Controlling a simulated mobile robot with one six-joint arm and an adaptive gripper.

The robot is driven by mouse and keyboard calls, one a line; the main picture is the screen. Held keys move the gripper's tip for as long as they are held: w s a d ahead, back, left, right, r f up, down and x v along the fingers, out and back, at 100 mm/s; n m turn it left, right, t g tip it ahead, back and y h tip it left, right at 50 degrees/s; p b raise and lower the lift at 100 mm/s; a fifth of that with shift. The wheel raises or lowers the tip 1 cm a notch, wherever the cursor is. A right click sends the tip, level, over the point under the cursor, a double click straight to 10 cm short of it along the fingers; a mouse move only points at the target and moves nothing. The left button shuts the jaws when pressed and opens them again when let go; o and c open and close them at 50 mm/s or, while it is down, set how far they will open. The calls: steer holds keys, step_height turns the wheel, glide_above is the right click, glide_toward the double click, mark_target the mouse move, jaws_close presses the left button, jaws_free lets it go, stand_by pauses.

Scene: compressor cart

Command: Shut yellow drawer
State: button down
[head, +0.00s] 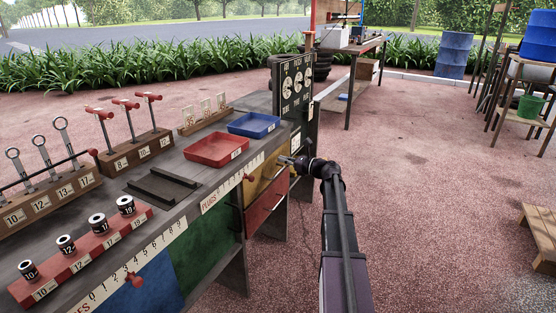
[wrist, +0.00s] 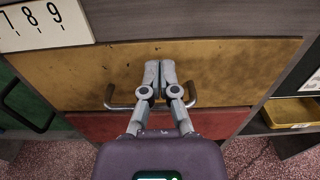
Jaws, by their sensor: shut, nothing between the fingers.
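The yellow drawer (wrist: 225,70) has a worn yellow front with a dark bar handle (wrist: 119,106), and it fills the middle of the wrist view. In the head view part of its front (head: 262,174) shows under the bench top, above a red drawer. My gripper (wrist: 160,68) is shut and empty, its fingertips together in front of the yellow front near its middle, just above the handle bar. The fingers cover the middle of the handle. I cannot tell whether the tips touch the front, or whether the drawer stands slightly out.
The red drawer (wrist: 215,122) is directly below, with green (head: 208,240) and blue (head: 155,283) fronts to the left. The bench top holds a red tray (head: 214,151), a blue tray (head: 254,125) and tool racks.

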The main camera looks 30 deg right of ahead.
steer(key=v, duration=1.1)
steer(key=shift+f, duration=0.1)
